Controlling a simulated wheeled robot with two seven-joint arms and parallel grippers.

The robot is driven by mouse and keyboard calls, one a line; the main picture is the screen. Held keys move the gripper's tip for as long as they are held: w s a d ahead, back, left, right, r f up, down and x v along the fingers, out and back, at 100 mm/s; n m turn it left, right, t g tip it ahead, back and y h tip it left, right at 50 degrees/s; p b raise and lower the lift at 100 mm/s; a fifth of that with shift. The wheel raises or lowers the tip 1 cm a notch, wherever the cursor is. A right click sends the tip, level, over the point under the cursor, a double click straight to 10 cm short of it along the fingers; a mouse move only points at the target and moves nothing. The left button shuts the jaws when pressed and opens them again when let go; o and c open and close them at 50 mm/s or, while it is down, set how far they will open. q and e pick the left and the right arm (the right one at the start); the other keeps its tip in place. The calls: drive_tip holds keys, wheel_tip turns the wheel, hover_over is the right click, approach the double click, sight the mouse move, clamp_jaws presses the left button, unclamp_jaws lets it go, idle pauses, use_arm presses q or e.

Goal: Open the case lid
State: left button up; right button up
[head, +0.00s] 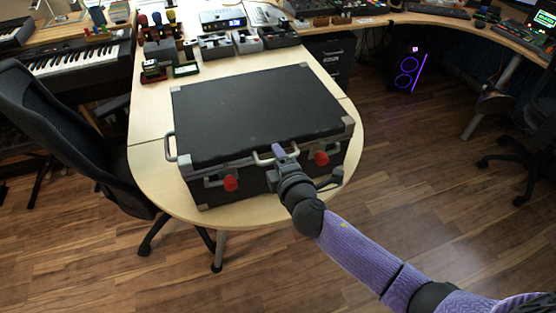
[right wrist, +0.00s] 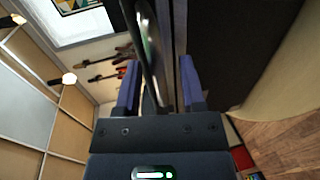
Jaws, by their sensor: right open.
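The black case (head: 255,110) with silver corners lies on the rounded end of the wooden table, its lid closed. Red latch knobs (head: 231,183) and (head: 321,158) sit on its front face. A pale front handle (head: 263,158) is between them at the lid edge. My right gripper (head: 277,165) is at this handle, its jaws open. In the right wrist view the gripper (right wrist: 160,88) has a metal bar (right wrist: 149,50), apparently the handle, between its two purple fingers, with gaps beside it. My left gripper is not in view.
Small devices (head: 220,42) and coloured items (head: 157,25) stand on the table behind the case. A black office chair (head: 65,140) is close on the left. The floor (head: 420,180) on the right is open.

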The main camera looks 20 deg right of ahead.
drive_tip(key=shift+w, duration=0.1)
clamp_jaws()
idle(1.4)
